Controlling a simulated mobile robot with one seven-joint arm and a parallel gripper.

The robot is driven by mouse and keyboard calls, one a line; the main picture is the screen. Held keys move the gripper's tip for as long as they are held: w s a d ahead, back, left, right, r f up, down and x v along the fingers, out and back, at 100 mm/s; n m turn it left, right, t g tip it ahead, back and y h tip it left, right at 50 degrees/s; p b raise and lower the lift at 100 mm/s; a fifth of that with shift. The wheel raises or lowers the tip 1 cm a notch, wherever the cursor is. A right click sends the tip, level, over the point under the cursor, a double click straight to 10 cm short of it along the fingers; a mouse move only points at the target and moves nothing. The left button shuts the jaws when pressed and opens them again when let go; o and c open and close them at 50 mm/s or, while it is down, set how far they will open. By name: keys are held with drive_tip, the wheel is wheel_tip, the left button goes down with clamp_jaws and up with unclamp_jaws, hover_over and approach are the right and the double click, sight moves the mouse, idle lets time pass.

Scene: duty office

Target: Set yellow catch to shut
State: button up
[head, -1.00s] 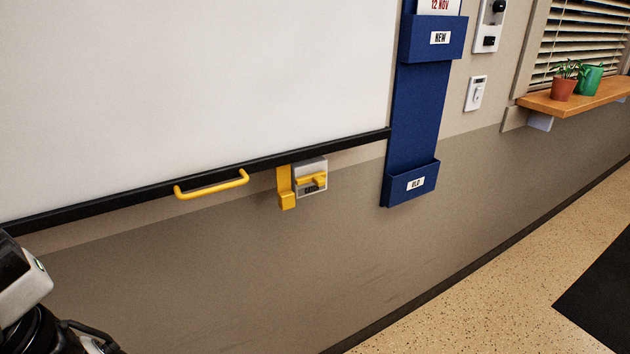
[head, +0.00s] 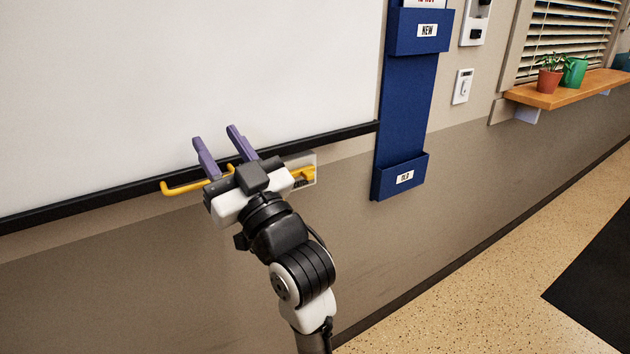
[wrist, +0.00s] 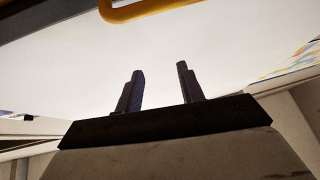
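The yellow catch (head: 303,174) is on a grey plate (head: 309,162) on the wall, just under the whiteboard's black lower rail. My gripper's body covers its left part in the head view, so its setting cannot be read fully. My gripper (head: 214,134) is open and empty, with two purple fingers apart and pointing up and left in front of the whiteboard's lower edge. It is left of the catch, and I see no contact with it. In the wrist view my gripper (wrist: 160,67) shows nothing between its fingers.
A yellow handle (head: 185,188) on the whiteboard's rail (head: 90,202) is partly behind my gripper; it also crosses the top of the wrist view (wrist: 150,8). A blue wall pocket (head: 401,110) hangs to the right. A wooden shelf (head: 565,92) carries plants further right. The lower wall is clear.

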drive_tip(key=w+d+f+m+h, duration=0.1)
drive_tip(key=d+f+h, duration=0.15)
drive_tip(key=d, duration=0.25)
drive_tip(key=w+d+f+m+h, duration=0.1)
drive_tip(key=w+d+f+h, duration=0.15)
drive_tip(key=d, duration=0.25)
drive_tip(key=g+h, duration=0.2)
drive_tip(key=g, duration=0.1)
approach(311, 176)
drive_tip(key=shift+m, duration=0.4)
drive_tip(key=p+x, duration=0.1)
drive_tip(key=x, duration=0.7)
drive_tip(key=shift+w+a+f+p, duration=0.1)
drive_tip(key=shift+w+a+p, duration=0.05)
drive_tip(key=shift+w+p, duration=0.15)
clamp_jaws()
drive_tip(key=shift+s, duration=0.1)
